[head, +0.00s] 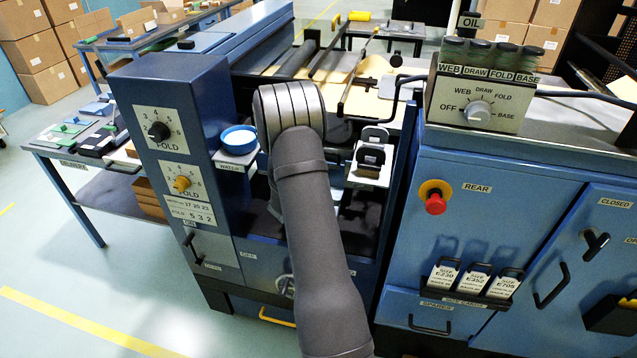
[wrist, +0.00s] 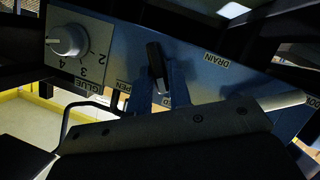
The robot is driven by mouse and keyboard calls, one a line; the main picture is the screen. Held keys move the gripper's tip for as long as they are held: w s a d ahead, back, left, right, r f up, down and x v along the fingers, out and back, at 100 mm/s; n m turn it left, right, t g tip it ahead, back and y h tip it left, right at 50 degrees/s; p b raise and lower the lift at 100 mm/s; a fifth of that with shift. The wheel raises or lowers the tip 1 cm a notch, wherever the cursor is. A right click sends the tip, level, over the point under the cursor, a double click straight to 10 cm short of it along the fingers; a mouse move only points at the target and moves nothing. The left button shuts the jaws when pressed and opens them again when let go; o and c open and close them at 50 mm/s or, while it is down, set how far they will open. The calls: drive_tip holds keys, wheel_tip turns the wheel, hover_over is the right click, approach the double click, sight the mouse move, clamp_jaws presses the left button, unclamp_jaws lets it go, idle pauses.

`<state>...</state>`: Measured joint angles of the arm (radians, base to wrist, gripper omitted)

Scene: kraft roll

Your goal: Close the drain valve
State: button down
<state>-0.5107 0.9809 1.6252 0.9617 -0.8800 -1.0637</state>
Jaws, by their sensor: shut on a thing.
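In the wrist view, a black lever (wrist: 156,62) stands out from a blue panel, near a label reading DRAIN (wrist: 217,56). My gripper (wrist: 160,92) is shut on this lever, with a finger on either side of its lower part. The lever appears nearly upright in this view, leaning slightly left at its top. A partly hidden label ending in PEN (wrist: 123,95) is left of it. The lever's base is partly hidden by my gripper. In the head view, my arm hides the gripper and the lever.
A GLUE dial (wrist: 68,40) is left of the lever; a yellow-handled drawer (head: 278,318) is below. A blue cup (head: 238,138) stands left of my arm.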

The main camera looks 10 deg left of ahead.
drive_tip(key=shift+a+f+n+h, duration=0.15)
drive_tip(key=shift+n+h, duration=0.25)
drive_tip(key=shift+n, duration=0.4)
drive_tip(key=shift+t, duration=0.3)
drive_tip(key=c, duration=1.4)
unclamp_jaws()
drive_tip(key=shift+c, duration=0.2)
drive_tip(key=v, duration=1.7)
drive_tip(key=shift+a, duration=0.15)
drive_tip(key=shift+s, duration=0.15)
